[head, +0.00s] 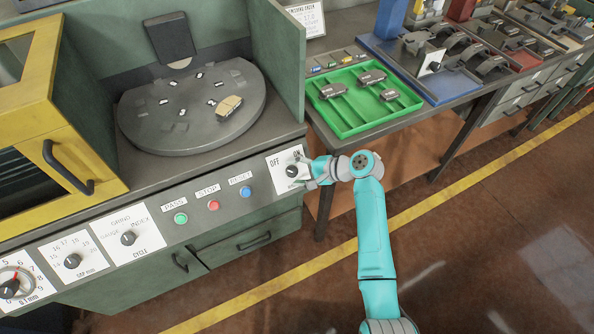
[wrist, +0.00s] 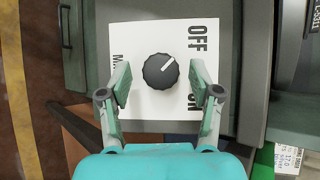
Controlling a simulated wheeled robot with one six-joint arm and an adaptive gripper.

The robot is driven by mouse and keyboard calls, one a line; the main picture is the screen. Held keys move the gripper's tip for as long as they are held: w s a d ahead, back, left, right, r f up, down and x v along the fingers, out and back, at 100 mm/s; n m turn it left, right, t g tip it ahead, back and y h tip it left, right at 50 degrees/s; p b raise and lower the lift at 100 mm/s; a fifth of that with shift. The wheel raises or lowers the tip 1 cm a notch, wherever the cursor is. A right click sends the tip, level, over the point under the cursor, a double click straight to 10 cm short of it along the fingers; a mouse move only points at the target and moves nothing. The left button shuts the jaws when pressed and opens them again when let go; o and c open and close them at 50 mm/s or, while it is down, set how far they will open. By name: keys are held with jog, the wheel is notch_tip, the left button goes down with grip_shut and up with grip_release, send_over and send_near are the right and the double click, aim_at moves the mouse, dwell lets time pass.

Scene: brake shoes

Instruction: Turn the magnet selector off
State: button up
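The magnet selector is a black ridged knob (wrist: 161,71) on a white plate (wrist: 140,40) marked OFF and ON. In the wrist view its white pointer line aims up and right, toward the OFF side. In the head view the knob (head: 291,171) sits at the right end of the front panel, partly hidden by my gripper (head: 303,172). In the wrist view my gripper (wrist: 161,84) is open, with one finger on each side of the knob. Gaps show between both fingers and the knob. Whether the fingertips reach its depth is unclear.
Blue RESET (head: 246,192), red STOP (head: 213,205) and green PASS (head: 181,218) buttons lie left of the selector. A round table (head: 160,133) holds brake shoe parts above. A green tray (head: 345,120) stands to the right. The floor in front is clear.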

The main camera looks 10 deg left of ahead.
jog(key=shift+d, duration=0.1)
jog(key=v, duration=1.1)
jog(key=shift+d+r, duration=0.2)
jog(key=shift+d, duration=0.15)
